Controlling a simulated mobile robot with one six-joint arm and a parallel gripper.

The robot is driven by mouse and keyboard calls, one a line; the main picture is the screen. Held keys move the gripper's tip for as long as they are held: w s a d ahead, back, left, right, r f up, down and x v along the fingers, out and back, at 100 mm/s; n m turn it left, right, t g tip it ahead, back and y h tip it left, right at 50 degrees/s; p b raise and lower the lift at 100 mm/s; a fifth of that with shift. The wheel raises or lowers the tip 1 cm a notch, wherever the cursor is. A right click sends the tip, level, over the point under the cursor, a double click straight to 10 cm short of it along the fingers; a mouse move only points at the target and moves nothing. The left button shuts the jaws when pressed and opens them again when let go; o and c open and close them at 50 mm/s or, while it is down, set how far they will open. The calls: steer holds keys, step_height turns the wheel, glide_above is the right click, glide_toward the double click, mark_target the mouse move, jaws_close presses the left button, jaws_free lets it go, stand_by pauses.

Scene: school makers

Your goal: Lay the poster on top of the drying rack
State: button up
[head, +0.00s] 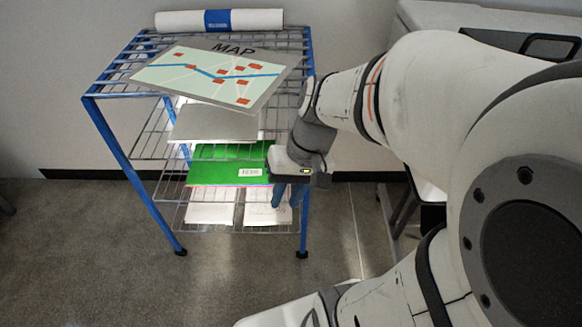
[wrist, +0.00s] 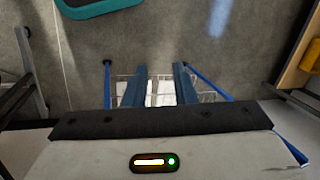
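The drying rack (head: 97,92) is a wire-shelved stand with blue legs, against the back wall. The poster (head: 190,75), a pale green map sheet headed "MAP" with a blue line and red patches, lies on its top shelf. It is turned askew, and its front right corner reaches past the shelf's front edge. My gripper (head: 284,197) points down in front of the rack's right side, below top-shelf height and apart from the poster. In the wrist view my gripper (wrist: 160,80) has its two blue fingers spread, with nothing between them.
A white roll with a blue band (head: 219,20) lies along the rack's back edge. Lower shelves hold a grey sheet (head: 214,123), a green sheet (head: 225,153) and white sheets (head: 209,207). A pale unit (head: 450,14) stands at right. Floor left of the rack is clear.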

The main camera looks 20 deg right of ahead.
steer(key=shift+w+d+r+n+t+h, duration=0.1)
steer(key=shift+d+r+n+t+h, duration=0.1)
steer(key=shift+d+r+t+h, duration=0.3)
steer(key=shift+s+d+r+n+t+h, duration=0.1)
steer(key=shift+d+n+t+h, duration=0.15)
steer(key=shift+h, duration=0.45)
steer(key=shift+w+d+r+n+t+h, duration=0.15)
steer(key=shift+d+r+t+h, duration=0.15)
steer(key=shift+d+t+h, duration=0.25)
steer(key=shift+a+r, duration=0.15)
